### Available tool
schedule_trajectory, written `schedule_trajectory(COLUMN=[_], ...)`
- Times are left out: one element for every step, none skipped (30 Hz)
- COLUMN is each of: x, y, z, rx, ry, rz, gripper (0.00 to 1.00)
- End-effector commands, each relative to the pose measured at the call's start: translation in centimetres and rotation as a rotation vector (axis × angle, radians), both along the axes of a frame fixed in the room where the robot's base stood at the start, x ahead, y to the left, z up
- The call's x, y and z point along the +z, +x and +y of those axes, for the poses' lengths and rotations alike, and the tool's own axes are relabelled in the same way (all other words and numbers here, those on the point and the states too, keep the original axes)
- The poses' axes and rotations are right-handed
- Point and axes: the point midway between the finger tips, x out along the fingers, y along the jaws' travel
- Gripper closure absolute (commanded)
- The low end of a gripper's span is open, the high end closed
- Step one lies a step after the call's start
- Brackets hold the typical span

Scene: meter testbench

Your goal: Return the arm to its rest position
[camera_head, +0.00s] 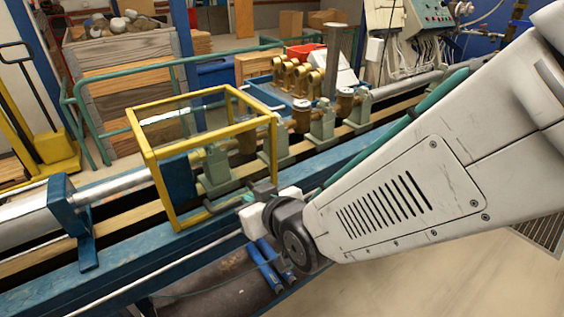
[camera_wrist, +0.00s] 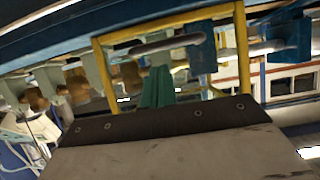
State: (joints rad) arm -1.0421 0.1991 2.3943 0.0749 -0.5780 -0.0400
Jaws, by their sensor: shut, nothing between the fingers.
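My gripper (camera_head: 250,197) is small and partly hidden behind my wrist in the head view. It is at the lower right corner of the yellow frame guard, on the near side of the bench. In the wrist view its green fingers (camera_wrist: 157,88) are together with nothing between them. My white arm reaches in from the right of the head view. The yellow frame guard (camera_head: 148,162) stands over part of the meter line, and its bars (camera_wrist: 242,50) are close beyond the fingers in the wrist view. I cannot tell whether the gripper touches the frame.
The blue bench (camera_head: 135,262) runs diagonally under my arm. Brass meters (camera_head: 303,118) and green clamps (camera_head: 322,125) stand along it, with a grey post (camera_head: 331,60) behind. A blue clamp block (camera_head: 68,208) is at left. Open floor (camera_head: 440,275) lies at lower right.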

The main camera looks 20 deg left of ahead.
Motion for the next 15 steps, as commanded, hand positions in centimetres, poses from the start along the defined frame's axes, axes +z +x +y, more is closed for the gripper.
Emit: schedule_trajectory(x=[-0.6, -0.8, -1.2, -1.5, -1.8, -2.0, -2.3, -2.4, -2.6, -2.7, -2.8, -2.9, -2.9, -3.0, -3.0], y=[-0.6, -0.9, -1.3, -1.5, -1.8, -2.1, -2.3, -2.4, -2.6, -2.8, -2.9, -3.0, -3.0, -3.1, -3.1], z=[-0.9, -1.4, -2.0, -2.4, -2.8, -3.2, -3.5, -3.8, -4.1, -4.3, -4.4, -4.6, -4.7, -4.7, -4.8], rx=[0.000, 0.000, 0.000, 0.000, 0.000, 0.000, 0.000, 0.000, 0.000, 0.000, 0.000, 0.000, 0.000, 0.000, 0.000], ry=[0.000, 0.001, 0.002, 0.003, 0.003, 0.005, 0.004, 0.005, 0.006, 0.006, 0.006, 0.007, 0.008, 0.008, 0.009], rz=[0.000, -0.001, -0.001, -0.002, -0.002, -0.002, -0.001, -0.002, -0.003, -0.003, -0.003, -0.004, -0.004, -0.004, -0.005], gripper=[1.00, 1.00, 1.00, 1.00, 1.00, 1.00, 1.00, 1.00, 1.00, 1.00, 1.00, 1.00, 1.00, 1.00, 1.00])
